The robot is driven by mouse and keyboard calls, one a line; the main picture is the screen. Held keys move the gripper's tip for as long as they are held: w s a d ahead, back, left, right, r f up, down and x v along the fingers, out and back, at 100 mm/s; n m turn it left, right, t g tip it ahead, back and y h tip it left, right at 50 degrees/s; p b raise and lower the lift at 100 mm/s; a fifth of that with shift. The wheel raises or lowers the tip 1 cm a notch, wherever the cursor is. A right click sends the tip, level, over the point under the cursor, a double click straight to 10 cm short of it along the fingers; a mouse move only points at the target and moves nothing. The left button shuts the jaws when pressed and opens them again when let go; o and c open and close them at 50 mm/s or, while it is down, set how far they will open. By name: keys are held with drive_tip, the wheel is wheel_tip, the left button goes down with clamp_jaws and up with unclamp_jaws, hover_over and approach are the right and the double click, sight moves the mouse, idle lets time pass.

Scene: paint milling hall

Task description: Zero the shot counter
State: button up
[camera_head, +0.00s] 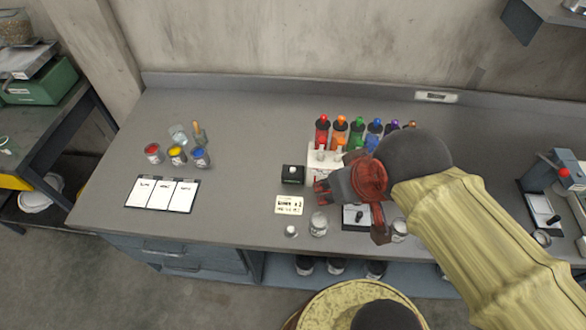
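A small black box (293,174) with a pale mark on its front stands on the grey bench, left of the white dispenser stand (313,160). It may be the shot counter; its reading is too small to make out. My gripper (350,212) reaches in from the right, over the bench front. Its red and dark fingers are spread apart, with nothing seen held between them. The gripper is right of the black box and apart from it in the picture. It hides part of the dispenser stand and of a dark-edged pad (356,218) with a small black knob.
Several coloured bottles (340,126) line the stand. A printed card (289,205), a small metal knob (291,231) and a jar (318,224) are near the front edge. Paint cups (177,154) and a chart board (162,194) sit left. The bench between is clear.

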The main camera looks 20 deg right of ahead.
clamp_jaws()
idle(1.5)
